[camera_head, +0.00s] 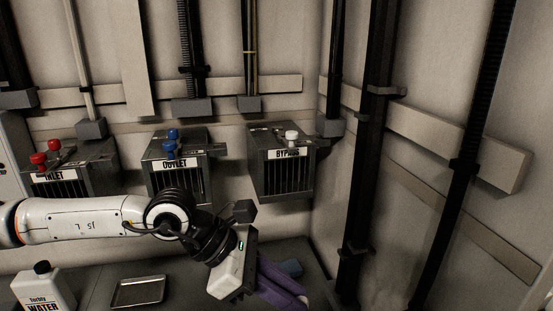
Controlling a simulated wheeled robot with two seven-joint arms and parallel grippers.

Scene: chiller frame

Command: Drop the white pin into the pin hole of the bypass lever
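The bypass box (283,178) is a dark vented box with a "BYPASS" label on the back wall, right of centre. A white knob (292,136) stands on its top; I cannot tell whether it is the lever's handle or the pin. No pin hole can be made out. My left arm crosses from the left, and my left gripper (236,268) is low in front of the boxes, below and left of the bypass box. Its fingers are not clear, so I cannot tell if it holds anything. My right gripper is out of view.
The inlet box (75,182) with red knobs and the outlet box (178,180) with blue knobs stand to the left. On the lower surface are a white water jug (42,290), a metal tray (138,291) and a purple item (280,287). Dark vertical pipes (371,130) stand at right.

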